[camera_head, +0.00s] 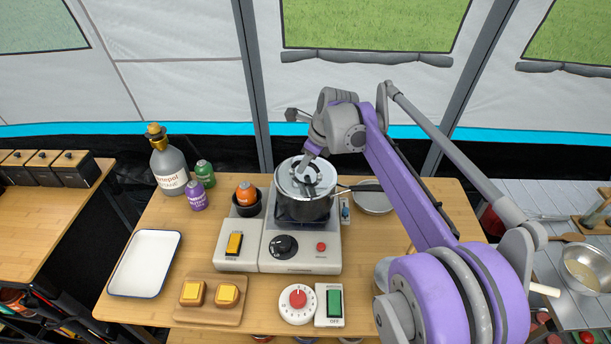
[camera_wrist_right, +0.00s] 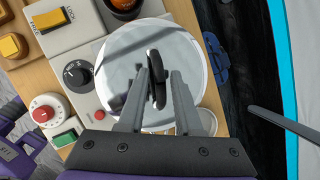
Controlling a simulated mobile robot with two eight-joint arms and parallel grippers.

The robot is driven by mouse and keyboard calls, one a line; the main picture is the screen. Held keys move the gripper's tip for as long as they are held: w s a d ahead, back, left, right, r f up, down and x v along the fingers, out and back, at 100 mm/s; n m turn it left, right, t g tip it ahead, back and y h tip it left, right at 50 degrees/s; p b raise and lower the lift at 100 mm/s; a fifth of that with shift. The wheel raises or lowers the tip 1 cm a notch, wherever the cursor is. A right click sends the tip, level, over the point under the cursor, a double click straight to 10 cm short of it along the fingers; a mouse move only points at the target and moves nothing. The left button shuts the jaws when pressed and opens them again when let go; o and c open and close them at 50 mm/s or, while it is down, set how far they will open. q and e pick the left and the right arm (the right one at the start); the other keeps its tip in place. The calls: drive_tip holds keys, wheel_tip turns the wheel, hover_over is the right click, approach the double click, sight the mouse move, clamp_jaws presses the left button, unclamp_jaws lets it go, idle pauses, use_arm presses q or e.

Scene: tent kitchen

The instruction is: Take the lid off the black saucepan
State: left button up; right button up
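The black saucepan (camera_head: 305,209) stands on the burner of a grey stove unit, its long handle pointing right. Its silver lid (camera_head: 288,181) lies on top and appears seated. In the right wrist view the round lid (camera_wrist_right: 118,66) fills the middle, with a black handle (camera_wrist_right: 154,62) standing up from it. My right gripper (camera_head: 309,172) is above the lid, pointing down. In the wrist view its fingers (camera_wrist_right: 160,88) are apart, one on each side of the lid handle. The left finger looks close to the handle; contact cannot be told. My left gripper is out of view.
The stove (camera_head: 308,256) has a black knob. An orange-topped jar (camera_head: 246,195) stands left of the saucepan, and a shallow bowl (camera_head: 372,200) right. A bottle (camera_head: 169,166), a white tray (camera_head: 146,263) and a board (camera_head: 211,315) are further left. My right arm covers the table's right side.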

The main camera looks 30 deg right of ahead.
drive_tip(key=shift+w+f, duration=0.15)
drive_tip(key=shift+f, duration=0.15)
clamp_jaws()
idle(1.2)
